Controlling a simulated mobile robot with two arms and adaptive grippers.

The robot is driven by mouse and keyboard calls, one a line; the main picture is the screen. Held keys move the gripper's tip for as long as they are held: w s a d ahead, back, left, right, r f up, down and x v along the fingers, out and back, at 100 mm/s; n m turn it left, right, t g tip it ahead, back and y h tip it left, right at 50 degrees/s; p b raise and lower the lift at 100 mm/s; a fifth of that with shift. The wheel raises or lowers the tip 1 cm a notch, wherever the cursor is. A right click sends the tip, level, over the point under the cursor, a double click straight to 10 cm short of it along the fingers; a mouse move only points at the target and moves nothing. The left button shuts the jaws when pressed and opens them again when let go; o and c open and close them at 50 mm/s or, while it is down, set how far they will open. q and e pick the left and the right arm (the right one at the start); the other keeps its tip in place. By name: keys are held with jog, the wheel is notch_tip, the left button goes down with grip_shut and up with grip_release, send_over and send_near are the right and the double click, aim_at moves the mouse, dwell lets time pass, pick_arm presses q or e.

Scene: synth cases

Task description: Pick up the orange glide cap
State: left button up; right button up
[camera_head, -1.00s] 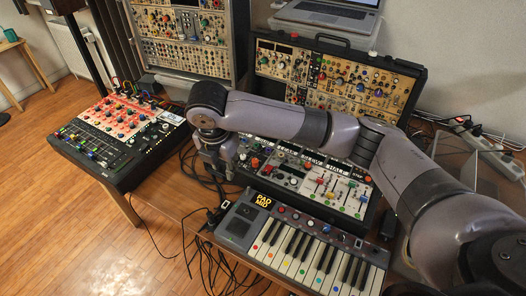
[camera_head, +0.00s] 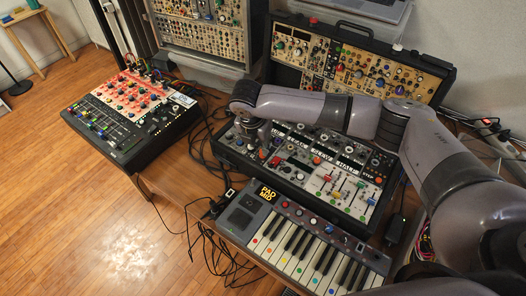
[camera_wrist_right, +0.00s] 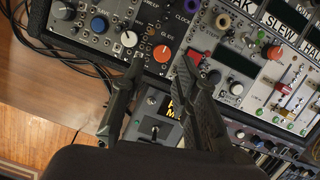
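The orange glide cap (camera_wrist_right: 162,53) is a round knob cap beside the word GLIDE on a dark synth panel in the right wrist view. In that view my right gripper (camera_wrist_right: 160,66) is open, and the cap shows between its two fingertips with nothing held. How far the tips stand above the panel I cannot tell. In the head view my right gripper (camera_head: 264,152) points down over the left part of the middle synth case (camera_head: 232,163). My left gripper is not in view.
Other knobs crowd the panel, including a white one (camera_wrist_right: 129,38) and a red one (camera_wrist_right: 195,57) near the fingers. A small keyboard (camera_head: 300,247) stands in front of the case. A red-and-black mixer (camera_head: 130,115) is at left, with cables (camera_head: 205,150) between.

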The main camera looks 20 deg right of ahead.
jog(key=shift+w+d+f+p, duration=0.1)
jog(key=shift+d+f+p, duration=0.15)
jog(key=shift+f, duration=0.25)
jog(key=p+x, duration=0.1)
jog(key=x, duration=0.2)
jog(key=shift+w+d+f, duration=0.1)
jog(key=shift+d+f, duration=0.05)
jog(key=shift+f, duration=0.45)
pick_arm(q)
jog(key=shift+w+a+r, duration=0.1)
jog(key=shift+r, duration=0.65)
pick_arm(e)
jog(key=shift+w, duration=0.1)
jog(key=c, duration=0.5)
